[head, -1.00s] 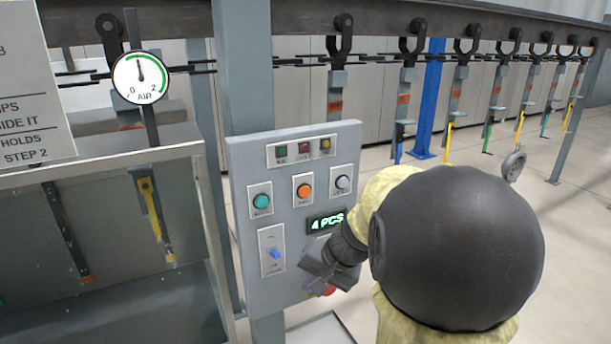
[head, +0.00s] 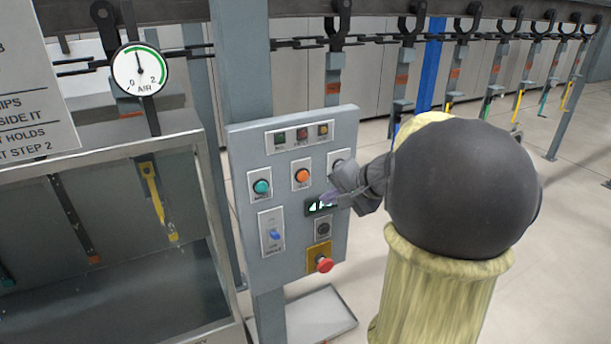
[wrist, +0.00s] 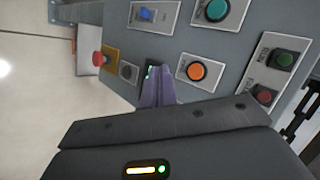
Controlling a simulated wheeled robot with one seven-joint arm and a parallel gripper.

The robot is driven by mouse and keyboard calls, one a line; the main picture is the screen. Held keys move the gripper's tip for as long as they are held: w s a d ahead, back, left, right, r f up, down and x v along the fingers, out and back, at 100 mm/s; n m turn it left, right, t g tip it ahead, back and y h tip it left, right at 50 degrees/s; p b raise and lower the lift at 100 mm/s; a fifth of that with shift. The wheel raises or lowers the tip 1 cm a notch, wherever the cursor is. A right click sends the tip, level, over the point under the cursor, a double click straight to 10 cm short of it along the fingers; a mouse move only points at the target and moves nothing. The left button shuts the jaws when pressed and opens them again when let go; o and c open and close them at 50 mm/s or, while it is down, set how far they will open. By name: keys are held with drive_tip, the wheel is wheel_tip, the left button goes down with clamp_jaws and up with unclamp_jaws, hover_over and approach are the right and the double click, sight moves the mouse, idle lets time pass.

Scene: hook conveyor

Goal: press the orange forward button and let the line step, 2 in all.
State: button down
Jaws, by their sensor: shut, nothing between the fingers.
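The orange button (head: 302,176) sits in a white plate in the middle of the grey control panel (head: 290,140). It also shows in the wrist view (wrist: 197,71), clear of the fingers. My gripper (head: 330,197) is shut and empty in front of the panel, just below and right of the orange button. In the wrist view its purple fingertips (wrist: 156,75) are beside the orange button and overlap the display. The green-lit display (head: 316,207) is partly hidden by my gripper, so its full text cannot be read.
A teal button (head: 261,187) is left of the orange one. A blue switch (head: 274,236) and a red mushroom button (head: 324,264) are lower. Hooks with hanging pieces (head: 402,75) line the overhead chain. A glass-fronted tank (head: 110,230) stands left.

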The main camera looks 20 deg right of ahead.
sight(303, 176)
drive_tip(key=w, duration=0.2)
drive_tip(key=w+p, duration=0.1)
drive_tip(key=w, duration=0.2)
drive_tip(key=w+p, duration=0.1)
drive_tip(key=w, duration=0.1)
drive_tip(key=shift+w+a, duration=0.25)
drive_tip(key=shift+w, duration=0.15)
idle(1.7)
drive_tip(key=shift+w, duration=0.35)
